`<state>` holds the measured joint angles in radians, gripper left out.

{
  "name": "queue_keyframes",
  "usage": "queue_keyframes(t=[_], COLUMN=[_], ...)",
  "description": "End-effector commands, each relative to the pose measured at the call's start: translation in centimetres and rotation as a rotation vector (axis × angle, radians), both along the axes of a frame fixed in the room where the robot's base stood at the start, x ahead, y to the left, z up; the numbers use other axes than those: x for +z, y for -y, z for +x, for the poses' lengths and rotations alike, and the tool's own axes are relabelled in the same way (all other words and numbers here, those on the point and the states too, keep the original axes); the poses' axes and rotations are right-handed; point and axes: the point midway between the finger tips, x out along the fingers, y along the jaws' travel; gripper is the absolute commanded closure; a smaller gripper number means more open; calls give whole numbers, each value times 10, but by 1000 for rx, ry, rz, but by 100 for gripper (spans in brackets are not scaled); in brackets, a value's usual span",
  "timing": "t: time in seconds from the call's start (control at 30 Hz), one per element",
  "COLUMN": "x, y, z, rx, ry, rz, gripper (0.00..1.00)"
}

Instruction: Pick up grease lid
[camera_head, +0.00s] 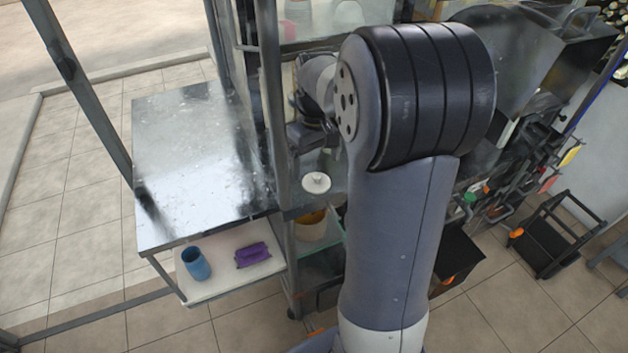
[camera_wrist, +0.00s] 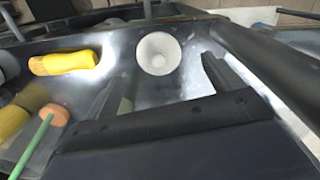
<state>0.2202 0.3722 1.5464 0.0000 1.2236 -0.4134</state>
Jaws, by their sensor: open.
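A white round lid with a small raised knob, which looks like the grease lid (camera_head: 316,183), sits near the front edge of a metal surface beside the upright post. In the wrist view the pale round lid (camera_wrist: 158,53) lies flat on shiny metal, just beyond the fingertips and between their lines. My gripper (camera_wrist: 160,80) is open, with one finger on each side and nothing between them. In the head view my gripper (camera_head: 307,137) is above and behind the lid, partly hidden by my arm.
A yellow object (camera_wrist: 63,62) and an orange knob on a green stick (camera_wrist: 53,115) lie left of the lid. A dark bar (camera_wrist: 260,65) runs close on the right. A bare metal table (camera_head: 195,150) stands left; its lower shelf holds a blue cup (camera_head: 196,263) and purple item (camera_head: 252,255).

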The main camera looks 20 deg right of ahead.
Motion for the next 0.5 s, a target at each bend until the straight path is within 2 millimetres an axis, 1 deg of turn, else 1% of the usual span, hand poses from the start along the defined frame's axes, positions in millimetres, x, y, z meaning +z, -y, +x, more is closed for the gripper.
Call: queue_keyframes(t=[0.17,0.33,0.4,0.5], x=[-17,-43,-50,-54], y=[1,2,2,2], z=[0,1,1,1], rx=[0,0,0,0], ry=[-4,-3,-2,0], rz=[1,0,1,0], gripper=[13,13,13,13])
